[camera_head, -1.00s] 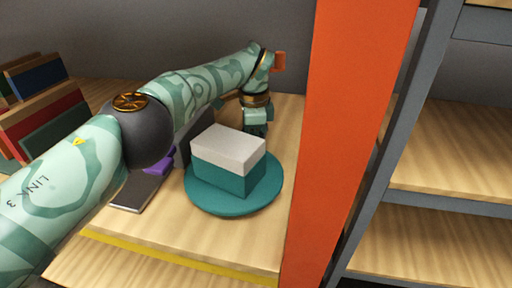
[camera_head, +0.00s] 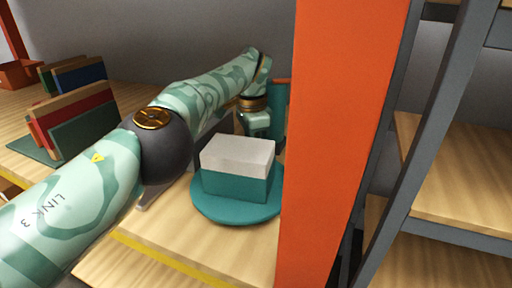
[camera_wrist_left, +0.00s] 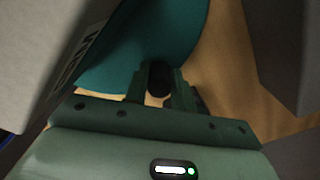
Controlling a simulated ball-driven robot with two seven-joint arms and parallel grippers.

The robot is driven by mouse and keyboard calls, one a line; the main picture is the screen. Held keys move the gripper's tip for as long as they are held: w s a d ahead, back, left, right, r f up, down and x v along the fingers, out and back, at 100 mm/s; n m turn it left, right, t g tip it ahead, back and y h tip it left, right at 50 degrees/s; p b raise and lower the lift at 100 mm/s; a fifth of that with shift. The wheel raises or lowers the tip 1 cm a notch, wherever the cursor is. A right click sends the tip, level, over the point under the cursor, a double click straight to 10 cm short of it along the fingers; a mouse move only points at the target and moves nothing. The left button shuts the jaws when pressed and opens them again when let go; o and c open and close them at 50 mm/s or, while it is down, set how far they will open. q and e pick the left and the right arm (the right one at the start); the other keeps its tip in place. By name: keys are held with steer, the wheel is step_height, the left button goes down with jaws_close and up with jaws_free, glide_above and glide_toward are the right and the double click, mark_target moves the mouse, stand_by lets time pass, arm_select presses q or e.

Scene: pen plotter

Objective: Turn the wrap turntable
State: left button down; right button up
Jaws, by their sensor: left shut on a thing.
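The wrap turntable (camera_head: 235,215) is a flat teal disc on the wooden shelf beside the orange post. A box (camera_head: 235,187) with a white top and teal lower part stands upright on it. My left gripper (camera_head: 260,136) reaches down behind the box at the disc's far side; its fingertips are hidden there. In the left wrist view, the gripper (camera_wrist_left: 159,85) is shut on a small dark peg (camera_wrist_left: 158,77) at the rim of the teal disc (camera_wrist_left: 150,40). My right gripper is out of view.
The orange post (camera_head: 335,150) stands close on the right of the turntable. Upright books (camera_head: 75,120) are at the left. A yellow strip (camera_head: 165,259) marks the shelf's front edge.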

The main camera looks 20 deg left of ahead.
arm_select(q)
steer(key=shift+a+n, duration=0.2)
steer(key=shift+n, duration=0.1)
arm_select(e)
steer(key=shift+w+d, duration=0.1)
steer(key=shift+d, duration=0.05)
arm_select(q)
steer(key=c, duration=1.2)
jaws_free()
steer(key=shift+o, duration=0.2)
